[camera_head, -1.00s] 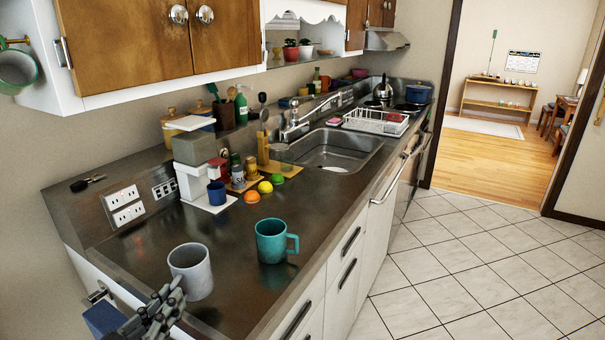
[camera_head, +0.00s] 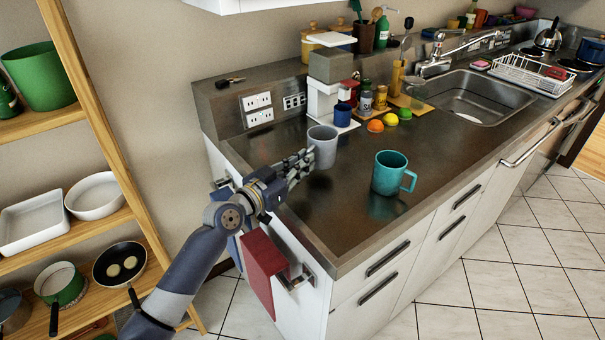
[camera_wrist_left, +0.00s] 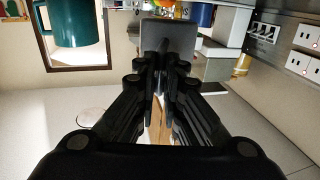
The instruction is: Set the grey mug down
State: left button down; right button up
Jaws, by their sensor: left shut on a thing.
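The grey mug (camera_head: 323,150) is upright above the left end of the dark counter (camera_head: 335,215). A dark shadow lies on the counter below it, apart from its base, so it appears held a little above the surface. My left gripper (camera_head: 305,162) reaches in from the left and is shut on the mug's near left side. In the left wrist view, the grey mug (camera_wrist_left: 168,33) shows as a grey patch at the fingertips. My right gripper is not in view.
A teal mug (camera_head: 388,174) stands to the right of the grey mug. A white coffee machine (camera_head: 323,100) with a blue cup (camera_head: 342,115) stands behind it. Fruit and jars are beyond. Bare counter lies in front. A red cloth (camera_head: 263,268) hangs at the counter's end.

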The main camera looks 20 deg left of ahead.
aim_at(315, 166)
pick_arm(q)
jog(key=shift+w, duration=0.35)
jog(key=shift+f, duration=0.25)
jog(key=shift+f+b, duration=0.35)
jog(key=shift+f, duration=1.1)
jog(key=c, duration=2.1)
grip_release()
jog(key=shift+s+f, duration=0.1)
jog(key=shift+f, duration=0.15)
jog(key=shift+c, duration=0.2)
jog(key=o, duration=0.4)
jog(key=shift+o, duration=0.2)
jog(key=shift+r, duration=0.1)
